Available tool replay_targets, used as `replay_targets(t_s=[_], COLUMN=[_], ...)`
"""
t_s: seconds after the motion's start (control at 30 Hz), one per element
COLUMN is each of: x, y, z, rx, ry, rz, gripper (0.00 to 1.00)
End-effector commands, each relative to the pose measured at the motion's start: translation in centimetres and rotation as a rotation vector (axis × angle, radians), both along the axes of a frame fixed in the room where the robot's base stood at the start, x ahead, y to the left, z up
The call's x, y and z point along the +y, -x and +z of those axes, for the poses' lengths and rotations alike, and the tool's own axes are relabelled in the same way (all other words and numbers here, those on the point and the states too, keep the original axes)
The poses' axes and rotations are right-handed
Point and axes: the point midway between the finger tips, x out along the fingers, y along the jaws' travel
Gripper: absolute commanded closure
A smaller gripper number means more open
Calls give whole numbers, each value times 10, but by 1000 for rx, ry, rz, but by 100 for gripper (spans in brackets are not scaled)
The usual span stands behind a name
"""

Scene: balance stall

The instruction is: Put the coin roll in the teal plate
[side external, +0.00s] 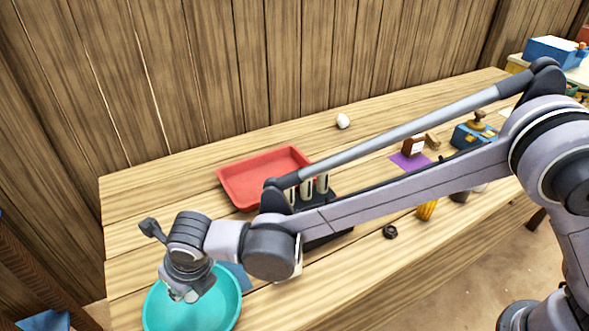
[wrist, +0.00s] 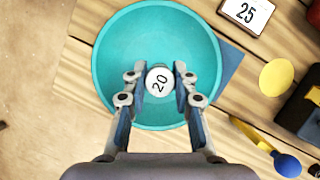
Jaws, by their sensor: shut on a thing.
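The teal plate (wrist: 120,50) lies near the left end of the table; it also shows in the side external view (side external: 160,322). My gripper (wrist: 159,88) is over the plate with its fingers shut on the coin roll (wrist: 159,80), whose round white end marked "20" faces the wrist camera. In the side external view my gripper (side external: 184,294) is above the plate, and the coin roll is hidden behind it. I cannot tell whether the roll's lower end touches the plate.
A blue square (wrist: 231,61) lies partly under the plate. A white "25" card (wrist: 246,14), a yellow disc (wrist: 277,77) and a blue-ended tool (wrist: 287,164) lie to the right. A red tray (side external: 242,189) and a black rack (side external: 330,237) stand farther along the table.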

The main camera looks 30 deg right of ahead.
Motion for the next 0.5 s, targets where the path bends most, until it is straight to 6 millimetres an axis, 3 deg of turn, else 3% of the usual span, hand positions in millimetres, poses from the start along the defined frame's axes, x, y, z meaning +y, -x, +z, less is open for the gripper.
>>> replay_targets(t_s=[0.17,0.5], x=[5,4], y=[2,1], z=[-7,-43], rx=[0,0], ry=[1,0], rz=[0,0], gripper=[100,100])
